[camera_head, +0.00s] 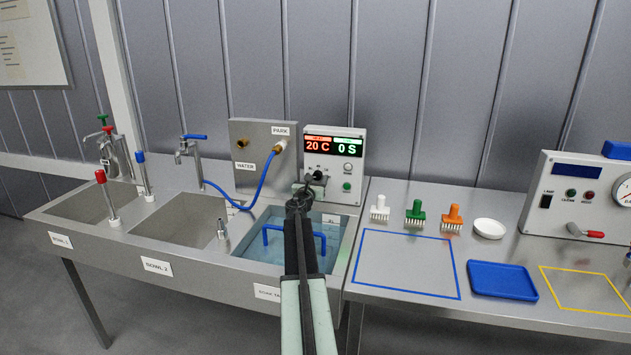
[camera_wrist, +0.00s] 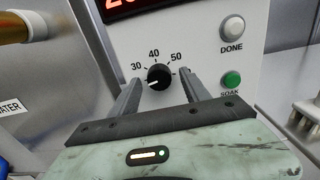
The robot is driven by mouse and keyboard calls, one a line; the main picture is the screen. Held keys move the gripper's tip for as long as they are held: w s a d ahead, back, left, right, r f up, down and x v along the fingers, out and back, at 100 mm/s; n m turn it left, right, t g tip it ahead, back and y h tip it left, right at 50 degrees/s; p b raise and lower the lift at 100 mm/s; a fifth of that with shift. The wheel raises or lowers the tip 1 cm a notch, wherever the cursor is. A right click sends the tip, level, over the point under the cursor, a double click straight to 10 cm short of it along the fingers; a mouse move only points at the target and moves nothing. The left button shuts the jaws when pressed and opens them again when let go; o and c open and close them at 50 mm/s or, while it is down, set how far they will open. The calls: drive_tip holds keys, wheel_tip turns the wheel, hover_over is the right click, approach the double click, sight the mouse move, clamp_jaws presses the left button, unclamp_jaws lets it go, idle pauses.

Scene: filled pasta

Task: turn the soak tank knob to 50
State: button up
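The soak tank knob (camera_wrist: 159,77) is a small round black dial on the white control box (camera_head: 334,155). In the wrist view its white pointer mark points left and slightly down, below the 30 mark. The 30, 40 and 50 marks run over its top from left to right. The red display (camera_head: 317,146) reads 20 C and the green one (camera_head: 347,148) reads 0 S. My gripper (camera_wrist: 161,86) is open, with one finger on each side of the knob. I cannot tell if either finger touches it. In the head view my gripper (camera_head: 305,192) partly hides the knob area.
A white DONE button (camera_wrist: 232,28) and a green SOAK button (camera_wrist: 231,79) are right of the knob. A brass nozzle (camera_wrist: 28,27) is at the upper left. The water-filled soak tank (camera_head: 345,250) lies below my arm; brushes (camera_head: 415,211) stand to the right.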

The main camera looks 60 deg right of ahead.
drive_tip(key=c, duration=1)
drive_tip(key=shift+w+a, duration=0.1)
drive_tip(key=shift+a, duration=0.2)
clamp_jaws()
drive_tip(key=shift+d, duration=0.2)
